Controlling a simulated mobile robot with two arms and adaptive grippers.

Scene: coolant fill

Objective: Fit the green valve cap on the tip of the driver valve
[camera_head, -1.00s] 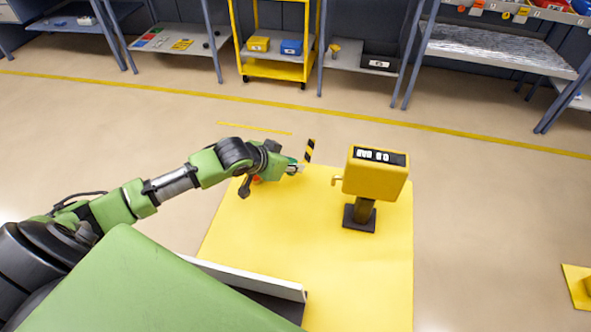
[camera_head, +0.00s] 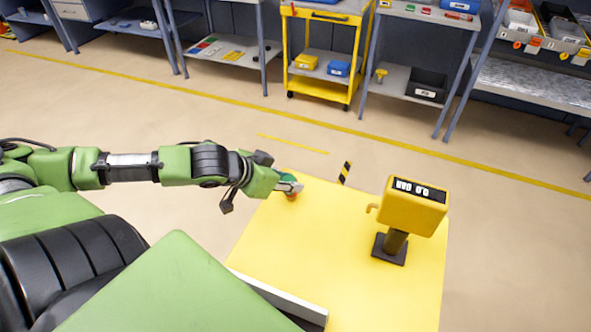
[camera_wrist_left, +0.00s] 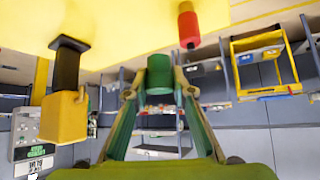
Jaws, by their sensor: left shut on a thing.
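My left gripper (camera_head: 294,187) reaches over the far left corner of the yellow table. It is shut on the small green valve cap (camera_wrist_left: 159,77), which sits between its fingertips in the left wrist view. In the head view the cap (camera_head: 287,177) is partly covered by the fingers. A red cylinder with a thin dark tip (camera_wrist_left: 188,27), seemingly the driver valve, stands on the yellow surface. In the wrist view the cap appears apart from this tip. In the head view a bit of red (camera_head: 291,197) shows just below the fingers. My right gripper is not in view.
A yellow device with a display (camera_head: 412,207) stands on a black post on the yellow table (camera_head: 330,240), right of the gripper. The tabletop between them is clear. A yellow cart (camera_head: 322,62) and shelves stand farther back.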

